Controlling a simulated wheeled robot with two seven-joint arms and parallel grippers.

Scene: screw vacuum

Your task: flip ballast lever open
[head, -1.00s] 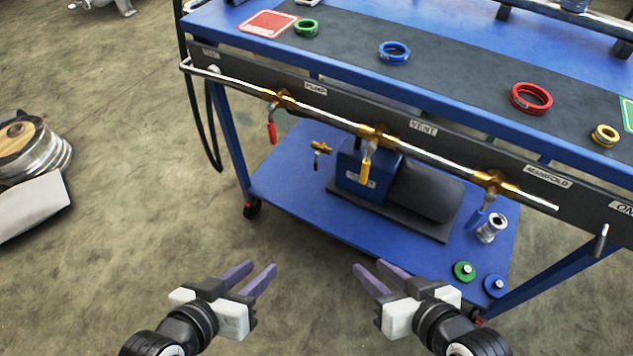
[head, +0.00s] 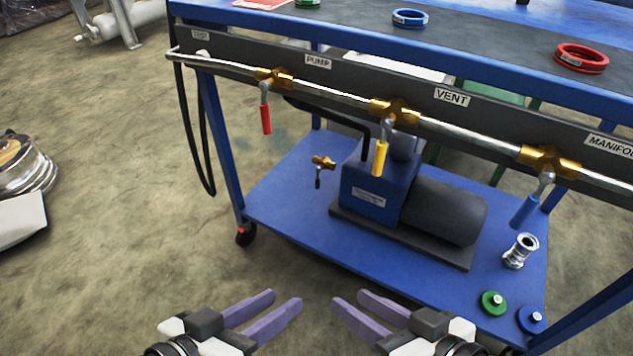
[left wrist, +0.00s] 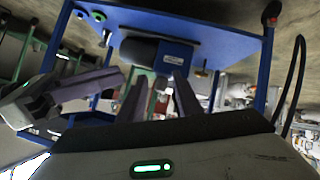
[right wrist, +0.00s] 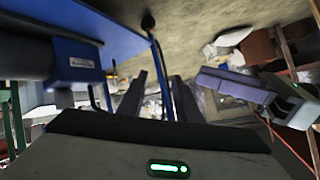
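A blue and black pump (head: 378,190) sits on the cart's lower shelf. It also shows in the left wrist view (left wrist: 155,50) and the right wrist view (right wrist: 75,62). A small brass fitting with a dark, downward-hanging lever (head: 320,165) is at the pump's left; no label on it is readable, and I cannot tell whether it is the ballast lever. My left gripper (head: 286,298) is open and empty, in front of the shelf's near edge. My right gripper (head: 348,298) is open and empty to its right. Both are well apart from the pump and fitting.
A pipe (head: 340,92) above the shelf carries brass valves with hanging red (head: 265,119), yellow (head: 380,158) and blue (head: 524,211) handles. A metal fitting (head: 520,250), green cap (head: 493,303) and blue cap (head: 531,319) are at the shelf's right.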

